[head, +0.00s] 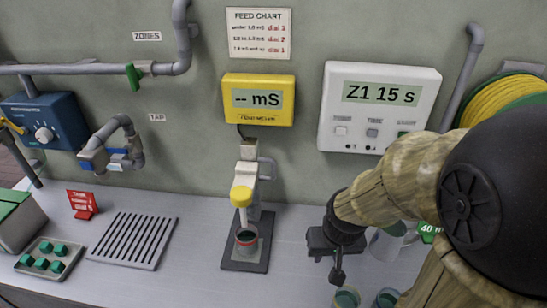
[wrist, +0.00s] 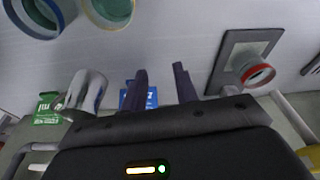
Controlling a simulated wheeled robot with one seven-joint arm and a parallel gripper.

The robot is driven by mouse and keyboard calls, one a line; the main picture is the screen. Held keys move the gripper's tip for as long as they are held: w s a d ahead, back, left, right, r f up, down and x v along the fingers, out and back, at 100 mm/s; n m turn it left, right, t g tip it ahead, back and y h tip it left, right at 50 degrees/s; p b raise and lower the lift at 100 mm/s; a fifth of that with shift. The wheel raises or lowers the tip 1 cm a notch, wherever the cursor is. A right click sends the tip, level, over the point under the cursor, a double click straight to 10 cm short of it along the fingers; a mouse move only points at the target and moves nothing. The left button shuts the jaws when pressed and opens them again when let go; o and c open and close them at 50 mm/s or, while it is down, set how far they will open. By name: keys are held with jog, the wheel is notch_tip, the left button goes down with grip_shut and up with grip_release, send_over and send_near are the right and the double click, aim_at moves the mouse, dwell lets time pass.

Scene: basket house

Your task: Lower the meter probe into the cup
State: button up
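The meter probe (head: 242,196) has a yellow cap and hangs on a pale stand, under the yellow meter (head: 258,99) that reads "-- mS". The cup (head: 246,240) stands below it on a dark base plate (head: 245,262), with a reddish rim and dark liquid inside. The probe's tip is hard to make out. The wrist view also shows the cup (wrist: 257,75), upper right. My gripper (head: 337,276) is to the right of the cup and apart from it. In the wrist view its two fingers (wrist: 159,67) are parted with nothing between them.
Two teal-filled cups (head: 346,298) (head: 386,299) stand at the front edge of the picture. A slotted drain (head: 133,240) and a tray of green cubes (head: 48,258) lie left. The bench between is clear.

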aim_at(273, 165)
jog(key=w+a+r+m+g+y+p, duration=0.2)
jog(key=w+r+m+g+y+p, duration=0.25)
jog(key=m+y, duration=0.9)
jog(key=w+d+r+m+t+y, duration=0.3)
jog(key=w+d+r+m+t, duration=0.3)
jog(key=w+d+m+t, duration=0.1)
jog(key=shift+d+m+t, duration=0.15)
jog(key=shift+m+t, duration=0.6)
jog(key=shift+t, duration=0.2)
jog(key=shift+w+r, duration=0.1)
jog(key=shift+r, duration=0.05)
jog(key=p+x, duration=0.4)
jog(key=x, duration=1.3)
jog(key=shift+a+r, duration=0.1)
jog(key=shift+a, duration=0.15)
